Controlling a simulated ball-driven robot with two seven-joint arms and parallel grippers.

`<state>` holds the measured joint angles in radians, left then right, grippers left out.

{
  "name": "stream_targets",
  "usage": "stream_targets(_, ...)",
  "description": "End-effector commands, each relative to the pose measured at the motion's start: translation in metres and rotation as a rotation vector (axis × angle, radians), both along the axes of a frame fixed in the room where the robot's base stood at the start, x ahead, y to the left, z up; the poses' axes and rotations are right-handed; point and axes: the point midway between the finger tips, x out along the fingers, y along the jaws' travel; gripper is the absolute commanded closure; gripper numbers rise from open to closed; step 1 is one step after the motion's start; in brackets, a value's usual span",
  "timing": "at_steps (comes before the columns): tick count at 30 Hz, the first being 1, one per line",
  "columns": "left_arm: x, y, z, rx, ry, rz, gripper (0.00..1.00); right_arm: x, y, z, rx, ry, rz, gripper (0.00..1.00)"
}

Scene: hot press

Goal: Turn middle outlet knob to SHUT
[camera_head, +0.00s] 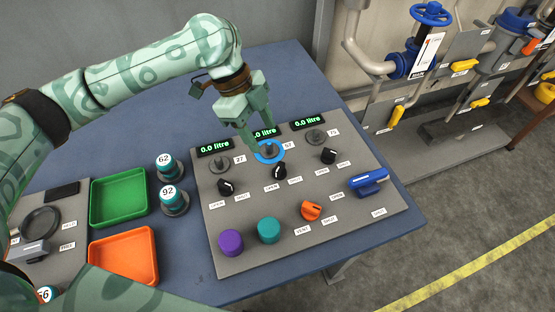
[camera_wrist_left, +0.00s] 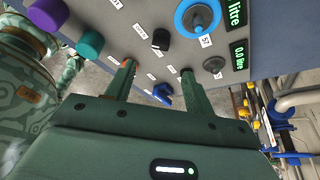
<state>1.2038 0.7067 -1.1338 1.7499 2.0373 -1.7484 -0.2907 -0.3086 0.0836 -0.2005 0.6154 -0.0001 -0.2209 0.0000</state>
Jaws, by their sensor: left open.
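The middle outlet knob (camera_head: 280,172) is a small black knob on the grey panel, between an OPEN label on its left and a SHUT label on its right. I cannot clearly tell which way its pointer faces. It also shows in the left wrist view (camera_wrist_left: 161,39), beyond the fingertips. My left gripper (camera_head: 260,148) is open and empty, above the panel by the blue-ringed middle outlet (camera_head: 268,151), behind the knob. In the left wrist view its two fingers (camera_wrist_left: 158,68) stand apart, with the knob above the gap. My right gripper is not in view.
Similar black knobs stand left (camera_head: 226,188) and right (camera_head: 328,156). A blue handle (camera_head: 368,182), an orange knob (camera_head: 311,211), and teal (camera_head: 268,230) and purple (camera_head: 231,243) knobs lie nearer the front. Green (camera_head: 93,203) and orange (camera_head: 93,258) trays sit left.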

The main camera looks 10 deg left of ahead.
Motion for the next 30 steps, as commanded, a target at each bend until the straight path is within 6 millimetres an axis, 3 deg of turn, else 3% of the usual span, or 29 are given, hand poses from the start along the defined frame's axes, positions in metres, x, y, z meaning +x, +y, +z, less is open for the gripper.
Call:
stream_targets(1,-0.001,-0.006,-0.021,-0.001,0.008,-0.002,0.47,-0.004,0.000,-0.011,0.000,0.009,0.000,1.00)
stream_targets(3,-0.003,-0.012,-0.039,-0.001,0.009,-0.001,0.47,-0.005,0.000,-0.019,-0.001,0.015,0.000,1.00)
stream_targets(12,-0.006,-0.034,-0.088,0.000,0.005,0.000,0.47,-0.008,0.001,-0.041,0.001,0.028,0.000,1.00)
stream_targets(25,-0.007,-0.039,-0.095,0.000,-0.001,0.001,0.47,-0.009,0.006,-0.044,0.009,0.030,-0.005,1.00)
stream_targets(26,-0.007,-0.039,-0.095,0.000,-0.001,0.001,0.52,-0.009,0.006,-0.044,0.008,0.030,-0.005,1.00)
stream_targets(30,-0.007,-0.038,-0.095,0.000,0.000,0.002,0.91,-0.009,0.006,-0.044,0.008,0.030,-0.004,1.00)
